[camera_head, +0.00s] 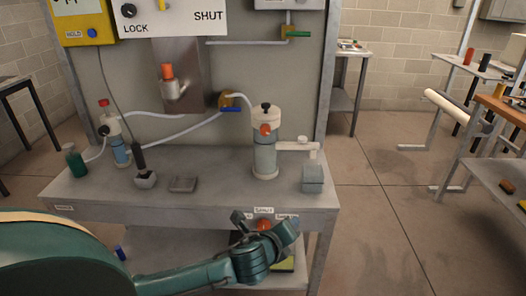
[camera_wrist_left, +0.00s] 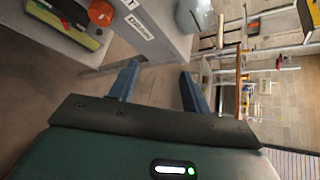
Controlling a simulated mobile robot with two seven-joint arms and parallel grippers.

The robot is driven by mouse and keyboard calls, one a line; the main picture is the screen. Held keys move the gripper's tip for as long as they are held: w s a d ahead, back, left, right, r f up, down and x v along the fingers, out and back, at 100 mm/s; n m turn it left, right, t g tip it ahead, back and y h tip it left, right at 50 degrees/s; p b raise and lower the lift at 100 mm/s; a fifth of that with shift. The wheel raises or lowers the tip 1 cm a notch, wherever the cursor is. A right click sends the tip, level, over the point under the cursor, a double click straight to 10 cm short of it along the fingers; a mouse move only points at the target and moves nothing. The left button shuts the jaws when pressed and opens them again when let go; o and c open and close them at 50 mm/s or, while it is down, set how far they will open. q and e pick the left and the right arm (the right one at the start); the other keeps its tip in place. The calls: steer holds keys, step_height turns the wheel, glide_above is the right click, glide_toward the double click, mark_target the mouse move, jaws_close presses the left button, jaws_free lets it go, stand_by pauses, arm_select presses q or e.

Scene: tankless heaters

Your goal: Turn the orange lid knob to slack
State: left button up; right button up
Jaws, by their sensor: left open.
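Several orange parts show, and I cannot tell which one is the lid knob. One round orange knob (camera_head: 264,224) is at the bench's front edge, between small labels. Another orange knob (camera_head: 265,129) is on the front of the grey and white canister (camera_head: 265,158), which has a black top knob. A round orange-red part (camera_wrist_left: 101,13) shows at the top left in the left wrist view. My left gripper (camera_head: 267,221) is just in front of the bench edge, by the front knob. In the left wrist view, the left gripper (camera_wrist_left: 160,70) is open with nothing between its fingers. My right gripper is not in view.
The grey bench (camera_head: 215,195) bears a blue bottle, a green jar (camera_head: 74,160), a grey block (camera_head: 312,178) and hoses. A lower shelf holds a green and yellow box (camera_head: 284,265). A panel stands behind.

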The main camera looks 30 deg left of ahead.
arm_select(q)
steer(key=w+a+r+m+t+y+b, duration=0.2)
steer(key=w+a+r+m+y, duration=0.25)
steer(key=a+r, duration=0.2)
steer(key=m+t+y+b, duration=0.2)
steer(key=m+y, duration=0.1)
steer(key=m, duration=0.1)
glide_toward(265, 132)
steer(key=x, duration=0.9)
steer(key=shift+a+r, duration=0.1)
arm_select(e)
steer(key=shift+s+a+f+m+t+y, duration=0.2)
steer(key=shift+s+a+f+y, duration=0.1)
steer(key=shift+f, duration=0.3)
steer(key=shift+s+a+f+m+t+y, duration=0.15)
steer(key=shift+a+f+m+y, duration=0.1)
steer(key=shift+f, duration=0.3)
arm_select(q)
steer(key=c, duration=1)
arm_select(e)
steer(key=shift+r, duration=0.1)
